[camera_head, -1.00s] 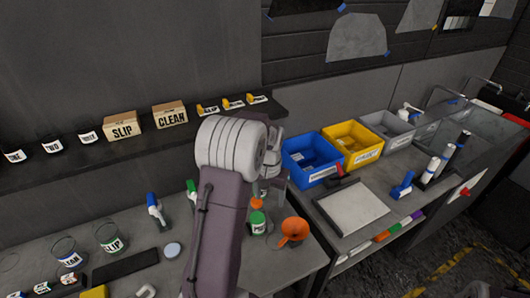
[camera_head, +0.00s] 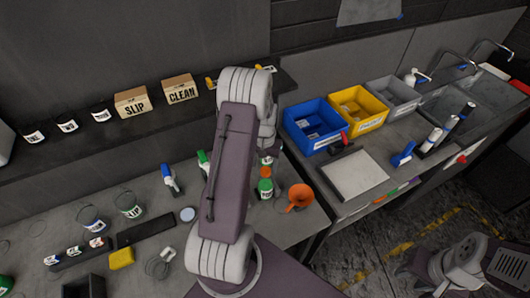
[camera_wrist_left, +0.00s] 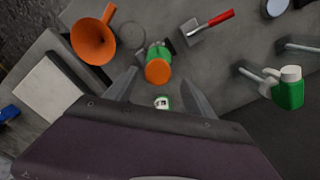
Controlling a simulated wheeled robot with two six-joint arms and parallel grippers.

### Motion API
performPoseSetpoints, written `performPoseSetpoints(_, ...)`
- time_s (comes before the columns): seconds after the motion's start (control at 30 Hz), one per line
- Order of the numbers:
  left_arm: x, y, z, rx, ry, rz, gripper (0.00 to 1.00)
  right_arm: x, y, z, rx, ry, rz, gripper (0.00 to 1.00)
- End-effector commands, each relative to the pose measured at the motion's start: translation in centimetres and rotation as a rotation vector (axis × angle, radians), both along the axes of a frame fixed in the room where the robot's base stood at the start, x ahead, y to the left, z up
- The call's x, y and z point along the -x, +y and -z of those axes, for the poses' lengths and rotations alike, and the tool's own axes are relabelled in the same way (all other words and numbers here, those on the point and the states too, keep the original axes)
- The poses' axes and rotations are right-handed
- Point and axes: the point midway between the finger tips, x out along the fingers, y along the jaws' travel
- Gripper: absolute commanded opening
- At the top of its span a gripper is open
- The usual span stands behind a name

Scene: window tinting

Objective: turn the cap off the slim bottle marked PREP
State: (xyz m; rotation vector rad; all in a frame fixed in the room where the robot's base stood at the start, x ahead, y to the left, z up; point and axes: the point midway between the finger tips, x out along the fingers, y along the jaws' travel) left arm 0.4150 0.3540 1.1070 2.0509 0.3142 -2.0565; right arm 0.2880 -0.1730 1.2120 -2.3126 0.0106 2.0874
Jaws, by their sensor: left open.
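A green bottle with an orange cap (camera_wrist_left: 158,70) stands on the bench in the left wrist view, seen from above. I cannot read PREP on either. My left gripper (camera_wrist_left: 158,84) is open, its fingers apart on either side of the orange cap in the picture, not visibly touching it. In the head view my left arm hides most of this gripper. My right arm is at the lower right; its jaws (camera_head: 410,281) are too unclear to judge.
An orange funnel (camera_head: 300,197) stands close to the right of the bottles. Blue (camera_head: 314,128) and yellow (camera_head: 357,108) bins stand at the back right. A shelf with boxes runs behind.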

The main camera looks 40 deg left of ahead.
Motion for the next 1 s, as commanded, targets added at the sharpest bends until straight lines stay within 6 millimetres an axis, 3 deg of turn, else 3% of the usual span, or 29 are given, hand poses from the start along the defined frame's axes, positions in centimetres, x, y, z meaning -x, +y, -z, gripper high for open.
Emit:
performPoseSetpoints(0.2,0.0,0.0,2.2,0.000,0.001,0.000,0.62,0.0,0.0,-1.0,0.000,0.000,0.000,0.36)
performPoseSetpoints(0.47,0.0,0.0,2.6,-0.001,-0.002,0.000,0.62,0.0,0.0,-1.0,0.000,0.000,0.000,0.36)
performPoseSetpoints(0.7,0.0,0.0,2.5,0.000,-0.001,0.000,0.00,0.0,0.0,-1.0,0.000,0.000,0.000,0.36)
performPoseSetpoints(0.87,0.0,0.0,2.5,0.000,0.000,-0.018,0.00,0.0,0.0,-1.0,0.000,0.000,0.000,0.36)
performPoseSetpoints(1.0,0.0,0.0,2.5,-0.001,0.001,-0.281,0.00,0.0,0.0,-1.0,0.000,0.000,0.000,0.36)
